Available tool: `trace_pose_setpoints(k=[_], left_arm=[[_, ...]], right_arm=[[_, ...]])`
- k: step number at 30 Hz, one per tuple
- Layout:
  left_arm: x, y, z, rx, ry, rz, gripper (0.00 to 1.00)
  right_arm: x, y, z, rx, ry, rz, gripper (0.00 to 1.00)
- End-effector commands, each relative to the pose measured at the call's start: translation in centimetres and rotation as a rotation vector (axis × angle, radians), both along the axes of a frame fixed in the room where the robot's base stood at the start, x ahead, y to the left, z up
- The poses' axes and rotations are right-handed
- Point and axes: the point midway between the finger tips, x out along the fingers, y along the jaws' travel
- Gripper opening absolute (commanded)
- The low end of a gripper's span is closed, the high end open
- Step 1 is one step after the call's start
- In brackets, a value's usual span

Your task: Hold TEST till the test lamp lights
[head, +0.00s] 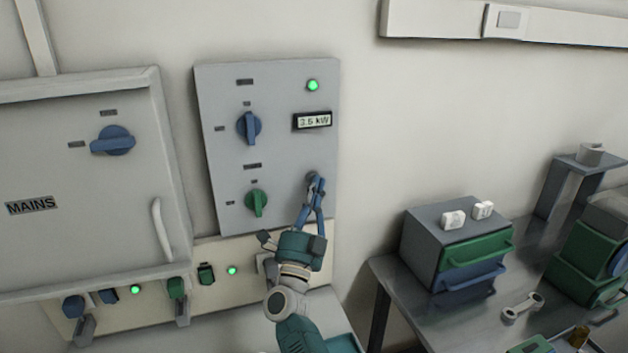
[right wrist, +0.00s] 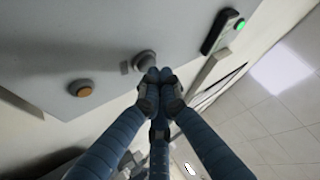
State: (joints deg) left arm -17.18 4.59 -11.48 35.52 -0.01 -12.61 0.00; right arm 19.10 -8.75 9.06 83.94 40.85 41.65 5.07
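A grey control panel (head: 282,150) is on the wall in the head view. My right gripper (head: 316,184) is at its lower right, at a round grey button (head: 312,176). In the right wrist view the fingers of this gripper (right wrist: 157,76) are together and hold nothing; their tips are at or very near the grey button (right wrist: 145,61). I cannot tell whether it is pressed, and no TEST label is readable. A round orange fitting (right wrist: 80,88) sits beside it, not visibly glowing. A green lamp (head: 313,85) glows at the panel top. My left gripper is out of view.
The panel has a kW display (head: 312,121), a blue knob (head: 249,127) and a green knob (head: 256,203). A MAINS cabinet (head: 75,245) stands left. A lower strip (head: 215,257) carries switches and lit green lamps. At right a table (head: 410,310) holds a drawer box (head: 425,235).

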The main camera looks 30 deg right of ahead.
Motion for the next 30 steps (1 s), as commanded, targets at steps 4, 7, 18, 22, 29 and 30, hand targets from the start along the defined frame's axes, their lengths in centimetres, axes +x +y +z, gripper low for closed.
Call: trace_pose_setpoints(k=[4,7,18,22,29,30], left_arm=[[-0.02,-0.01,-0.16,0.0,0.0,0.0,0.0],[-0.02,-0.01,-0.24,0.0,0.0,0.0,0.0],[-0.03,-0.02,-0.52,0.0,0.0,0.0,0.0],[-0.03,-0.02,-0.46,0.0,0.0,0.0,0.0],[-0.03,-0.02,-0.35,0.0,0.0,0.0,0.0],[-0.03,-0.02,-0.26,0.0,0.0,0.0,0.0]], right_arm=[[0.2,-0.05,-0.03,0.0,0.0,0.0,0.0],[0.33,-0.08,-0.02,0.0,0.0,0.0,0.0],[0.76,-0.19,-0.02,-0.001,0.001,-0.001,0.0],[0.75,-0.19,0.02,-0.001,0.001,-0.001,0.0],[0.62,-0.16,0.05,-0.001,0.001,-0.001,0.0],[0.51,-0.13,0.07,-0.001,0.001,-0.001,0.0]])
